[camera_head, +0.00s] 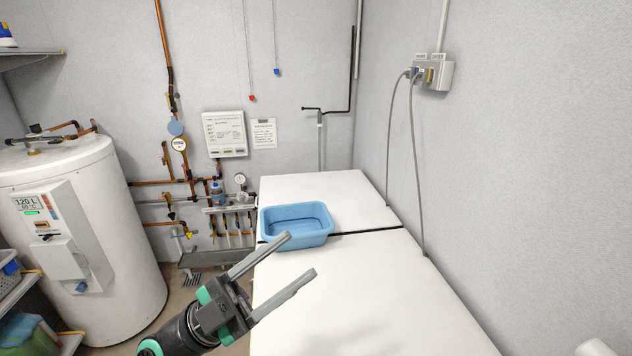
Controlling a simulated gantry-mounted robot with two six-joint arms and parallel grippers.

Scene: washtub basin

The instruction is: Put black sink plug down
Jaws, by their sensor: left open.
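My left gripper (300,258) is open, with its two grey fingers apart and nothing visible between them. It is above the near white worktop's left edge, in front of the blue washtub basin (318,238). The basin stands upright near the seam between the two white surfaces, and its visible inside looks empty. I cannot see a black sink plug anywhere in the head view.
The near white worktop (385,300) and the far one (325,187) are otherwise clear. A white water heater (125,240) stands at the left. Pipes and valves line the back wall. Grey cables (413,150) hang from a socket box (436,73) at the right wall.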

